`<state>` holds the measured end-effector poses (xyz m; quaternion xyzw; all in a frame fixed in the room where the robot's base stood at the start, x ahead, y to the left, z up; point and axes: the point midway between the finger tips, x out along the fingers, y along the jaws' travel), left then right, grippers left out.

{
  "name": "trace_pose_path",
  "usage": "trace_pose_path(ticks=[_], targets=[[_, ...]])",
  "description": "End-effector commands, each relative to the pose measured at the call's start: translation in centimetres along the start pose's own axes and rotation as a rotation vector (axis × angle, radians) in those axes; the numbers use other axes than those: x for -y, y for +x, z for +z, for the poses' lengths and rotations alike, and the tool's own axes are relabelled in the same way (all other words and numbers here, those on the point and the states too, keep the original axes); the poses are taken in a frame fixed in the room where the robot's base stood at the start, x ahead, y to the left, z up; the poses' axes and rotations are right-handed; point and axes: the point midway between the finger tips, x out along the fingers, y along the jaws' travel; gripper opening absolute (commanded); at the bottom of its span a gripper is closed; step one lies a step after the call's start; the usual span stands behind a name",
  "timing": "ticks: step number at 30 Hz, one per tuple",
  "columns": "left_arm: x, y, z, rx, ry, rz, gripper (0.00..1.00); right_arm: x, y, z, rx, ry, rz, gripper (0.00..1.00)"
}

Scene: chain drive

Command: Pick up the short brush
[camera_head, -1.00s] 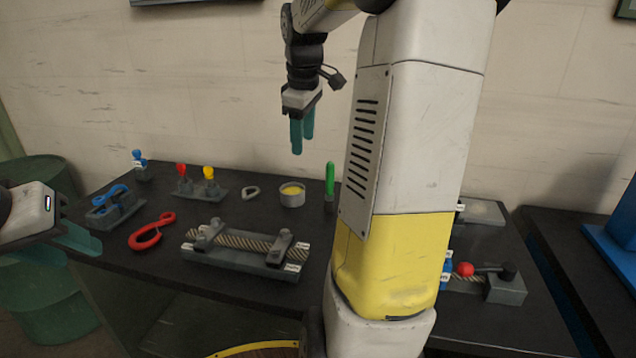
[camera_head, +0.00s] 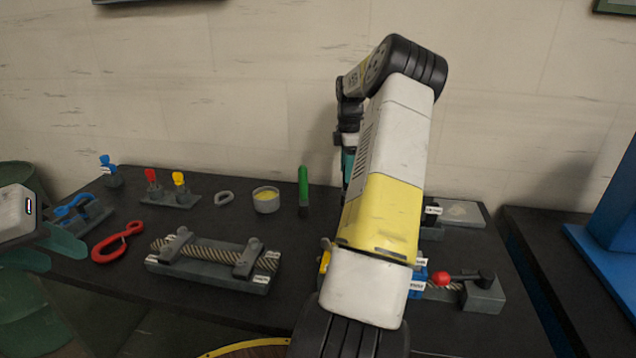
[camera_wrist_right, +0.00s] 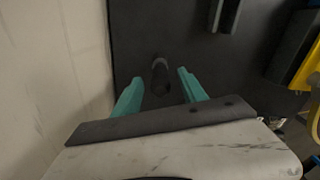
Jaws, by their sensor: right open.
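A brush-like tool with a green handle (camera_head: 303,182) and a dark lower end stands upright near the back of the table, left of my right arm. My right gripper (camera_head: 347,165) is mostly hidden behind its own arm in the head view. In the right wrist view my right gripper (camera_wrist_right: 159,80) is open, pointing down at the dark table. A dark, upright, round-ended object (camera_wrist_right: 160,72) shows between its fingers, not gripped; I cannot tell whether it is the short brush. My left gripper (camera_head: 45,250) is open and empty at the table's left edge.
A cup with yellow contents (camera_head: 265,200) stands left of the green tool. A fixture with a rope-like chain (camera_head: 210,262), red hook (camera_head: 118,242) and coloured-handled tools (camera_head: 165,190) lie left. A block with a red knob (camera_head: 484,292) is at right. The wall is behind.

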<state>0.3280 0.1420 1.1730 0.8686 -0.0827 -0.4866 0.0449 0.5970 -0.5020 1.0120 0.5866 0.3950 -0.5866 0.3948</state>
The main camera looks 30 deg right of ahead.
Motion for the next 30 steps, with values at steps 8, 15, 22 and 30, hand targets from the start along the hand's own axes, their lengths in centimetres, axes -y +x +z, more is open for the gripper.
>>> trace_pose_path(ticks=[8,15,22,30], targets=[[0.0,0.0,0.0,0.000,0.000,0.000,0.36,0.1,3.0,0.0,0.000,0.000,0.000,0.50],[0.0,0.0,0.0,0.000,0.000,0.000,0.36,0.0,3.0,0.0,0.000,0.000,0.000,0.42],[0.0,0.0,0.0,0.000,0.000,0.000,0.36,0.0,3.0,0.0,0.000,0.001,0.001,0.00],[0.0,0.0,0.0,0.000,0.000,0.000,0.36,0.0,2.9,0.0,0.000,0.001,0.001,0.00]])
